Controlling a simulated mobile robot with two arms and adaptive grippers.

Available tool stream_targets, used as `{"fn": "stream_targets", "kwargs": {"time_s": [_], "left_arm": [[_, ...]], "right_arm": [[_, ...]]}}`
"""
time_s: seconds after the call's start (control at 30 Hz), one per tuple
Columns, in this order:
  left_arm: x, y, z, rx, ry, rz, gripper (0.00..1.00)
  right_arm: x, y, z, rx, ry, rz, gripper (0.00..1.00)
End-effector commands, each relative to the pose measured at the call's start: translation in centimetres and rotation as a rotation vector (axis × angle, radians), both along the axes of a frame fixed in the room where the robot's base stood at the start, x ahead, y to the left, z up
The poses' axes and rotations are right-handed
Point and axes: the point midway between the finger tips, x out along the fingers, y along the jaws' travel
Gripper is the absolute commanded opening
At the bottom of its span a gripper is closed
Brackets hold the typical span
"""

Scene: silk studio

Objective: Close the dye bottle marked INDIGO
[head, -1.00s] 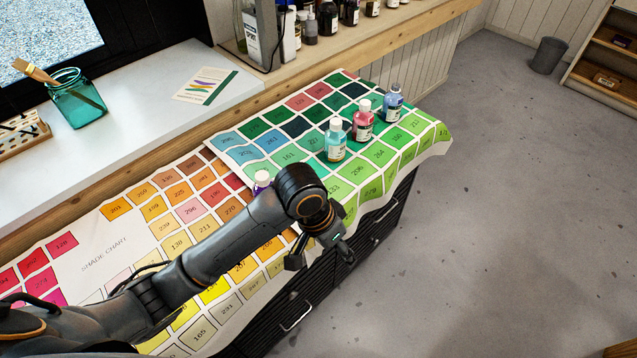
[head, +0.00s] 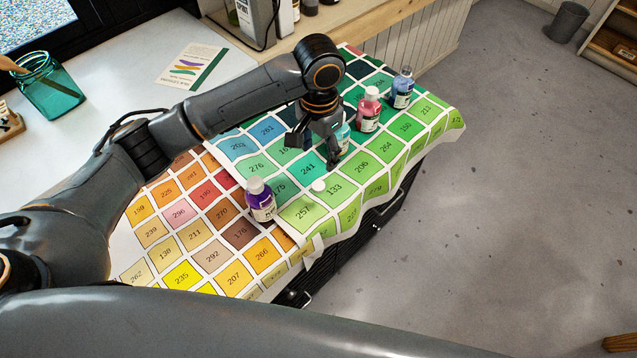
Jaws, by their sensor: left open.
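Several small dye bottles stand upright on the shade chart (head: 292,258). I cannot read INDIGO on any label. A small white cap-like piece (head: 318,186) lies alone on the green squares. My left gripper (head: 314,150) is open and empty, pointing down above the chart, in front of the teal bottle and above the white piece. My right gripper is out of view.
A teal glass jar (head: 50,90) and a leaflet (head: 192,66) are on the white counter (head: 120,70). A clear-sided case (head: 250,20) and more bottles stand on the shelf behind. The chart hangs over the front edge above dark drawers.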

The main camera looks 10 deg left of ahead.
Motion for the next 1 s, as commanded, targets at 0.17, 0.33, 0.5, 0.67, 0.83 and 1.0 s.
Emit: {"fn": "stream_targets", "kwargs": {"time_s": [0.17,0.33,0.5,0.67,0.83,1.0], "left_arm": [[-0.1,0.1,-2.6,0.002,0.005,0.001,0.58],[-0.1,0.1,-6.0,0.002,0.005,0.001,0.58],[0.0,0.0,-8.1,0.001,0.002,0.0,0.58],[0.1,0.0,-8.6,0.0,0.0,-0.001,0.58],[0.1,0.0,-8.5,0.0,0.0,-0.001,0.58],[0.2,0.1,-9.4,0.002,0.002,0.002,0.58]], "right_arm": [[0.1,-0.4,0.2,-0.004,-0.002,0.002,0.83],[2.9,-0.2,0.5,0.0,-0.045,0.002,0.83],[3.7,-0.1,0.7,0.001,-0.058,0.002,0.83],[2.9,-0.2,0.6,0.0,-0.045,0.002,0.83],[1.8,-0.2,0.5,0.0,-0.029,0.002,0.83],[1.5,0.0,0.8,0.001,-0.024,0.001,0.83]]}}
